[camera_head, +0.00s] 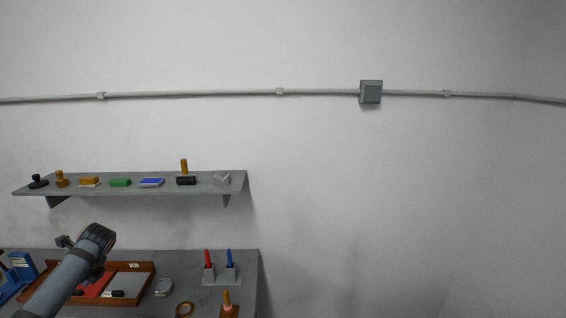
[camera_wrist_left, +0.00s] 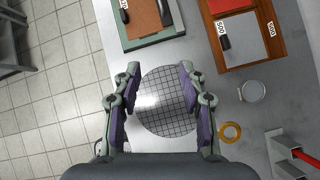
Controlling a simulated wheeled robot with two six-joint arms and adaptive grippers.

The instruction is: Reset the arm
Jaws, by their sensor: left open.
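My left arm comes in from the lower left of the head view, and its gripper (camera_head: 84,246) hangs over the workbench, partly hidden by the wrist. In the left wrist view the left gripper (camera_wrist_left: 158,80) is open, its two purple-padded fingers wide apart with nothing held between them. Beyond and between the fingers is a round gridded grey disc (camera_wrist_left: 166,103) on a pale surface; I cannot tell the gap between them. My right gripper is in neither view.
The bench (camera_head: 245,262) holds a wooden tray (camera_head: 148,278), a round grey dish (camera_head: 163,286), a yellow ring (camera_head: 184,309) and a holder (camera_head: 221,277) with red and blue pens. A wall shelf (camera_head: 205,187) carries several small items. Right of the bench is clear.

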